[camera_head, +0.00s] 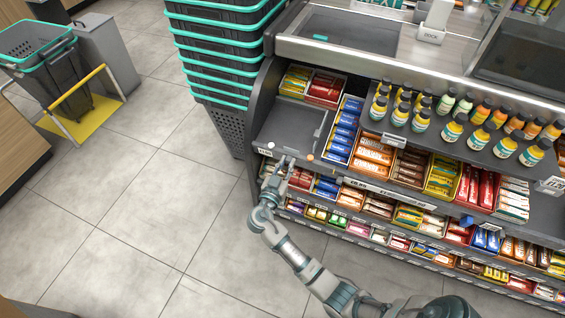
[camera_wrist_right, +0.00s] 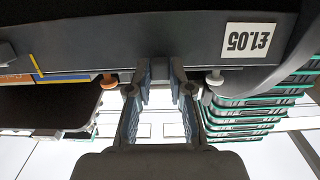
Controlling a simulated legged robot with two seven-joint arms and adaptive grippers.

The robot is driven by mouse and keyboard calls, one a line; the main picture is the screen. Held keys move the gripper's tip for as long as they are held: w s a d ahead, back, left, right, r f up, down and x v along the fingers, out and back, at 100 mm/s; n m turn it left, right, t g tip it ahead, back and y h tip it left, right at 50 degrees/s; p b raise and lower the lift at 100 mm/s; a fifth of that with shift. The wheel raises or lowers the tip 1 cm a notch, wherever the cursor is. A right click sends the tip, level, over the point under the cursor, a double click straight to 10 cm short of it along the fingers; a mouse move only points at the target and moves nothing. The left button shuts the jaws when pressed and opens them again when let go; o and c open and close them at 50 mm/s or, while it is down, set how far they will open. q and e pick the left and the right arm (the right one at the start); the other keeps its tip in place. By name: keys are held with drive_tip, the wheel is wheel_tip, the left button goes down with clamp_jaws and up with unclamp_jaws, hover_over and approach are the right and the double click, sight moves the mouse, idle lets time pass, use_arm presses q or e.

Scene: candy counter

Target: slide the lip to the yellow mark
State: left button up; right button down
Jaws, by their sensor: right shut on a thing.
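The lip (camera_wrist_right: 200,45) is a dark strip along the shelf front in the right wrist view, which shows it upside down. A £1.05 label (camera_wrist_right: 248,41) is near it. My right gripper (camera_wrist_right: 161,76) is shut on a small grey part at the lip's lower edge, between an orange knob (camera_wrist_right: 108,81) and a white knob (camera_wrist_right: 214,78). The yellow mark (camera_wrist_right: 36,66) is a thin line left of the orange knob, apart from the gripper. In the head view my right gripper (camera_head: 284,163) is at the shelf front. My left gripper is not in view.
The shelf above the lip has an empty bay (camera_head: 288,122) beside candy boxes (camera_head: 344,130). More candy fills the rows below. Stacked baskets (camera_head: 226,130) stand left of the counter. Bottles (camera_head: 453,128) stand at the right. The tiled floor (camera_head: 130,200) is clear.

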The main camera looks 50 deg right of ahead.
drive_tip(key=c, duration=1)
unclamp_jaws()
drive_tip(key=shift+c, duration=0.2)
drive_tip(key=shift+a, duration=0.1)
drive_tip(key=shift+a, duration=0.15)
drive_tip(key=v, duration=1.1)
drive_tip(key=shift+s+a, duration=0.15)
drive_tip(key=shift+a, duration=0.15)
drive_tip(key=shift+f, duration=0.15)
